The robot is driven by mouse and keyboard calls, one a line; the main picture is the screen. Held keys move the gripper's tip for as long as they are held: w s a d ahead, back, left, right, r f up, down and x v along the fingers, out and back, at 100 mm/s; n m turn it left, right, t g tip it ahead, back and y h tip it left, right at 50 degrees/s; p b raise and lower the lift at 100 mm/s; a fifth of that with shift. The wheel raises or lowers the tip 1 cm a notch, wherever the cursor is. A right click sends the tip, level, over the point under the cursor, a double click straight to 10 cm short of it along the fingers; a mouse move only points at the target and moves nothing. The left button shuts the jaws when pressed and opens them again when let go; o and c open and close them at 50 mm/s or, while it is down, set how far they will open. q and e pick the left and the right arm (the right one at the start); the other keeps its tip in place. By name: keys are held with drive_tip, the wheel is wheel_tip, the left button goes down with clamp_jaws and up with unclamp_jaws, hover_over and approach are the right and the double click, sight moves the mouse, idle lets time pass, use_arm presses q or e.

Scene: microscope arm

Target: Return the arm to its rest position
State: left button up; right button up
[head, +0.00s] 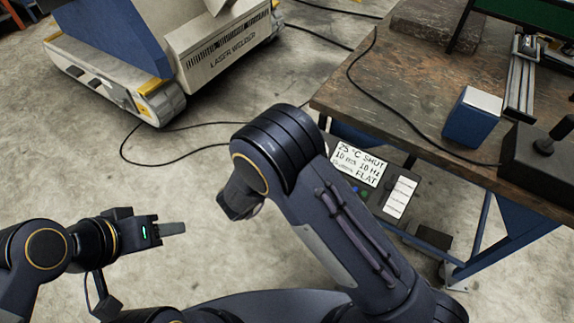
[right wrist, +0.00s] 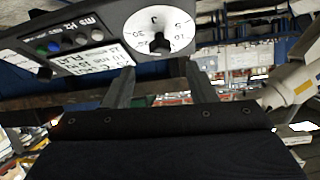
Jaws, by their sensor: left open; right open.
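My right arm (head: 340,215) reaches up from the lower right in the head view and bends at the elbow; its gripper is hidden there. In the right wrist view my right gripper (right wrist: 160,70) is open, with nothing between its two fingers. A control box with a white round dial (right wrist: 158,30) and coloured buttons (right wrist: 60,45) lies just beyond the fingertips. My left gripper (head: 172,229) is low at the left in the head view, over bare floor, open and holding nothing. No separate microscope arm can be made out clearly.
A workbench (head: 450,120) fills the upper right, with a blue box (head: 472,118) and a dark joystick unit (head: 545,155) on it. A handwritten card (head: 358,163) shows below its edge. A laser welder (head: 225,50) stands at upper left.

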idle(0.4)
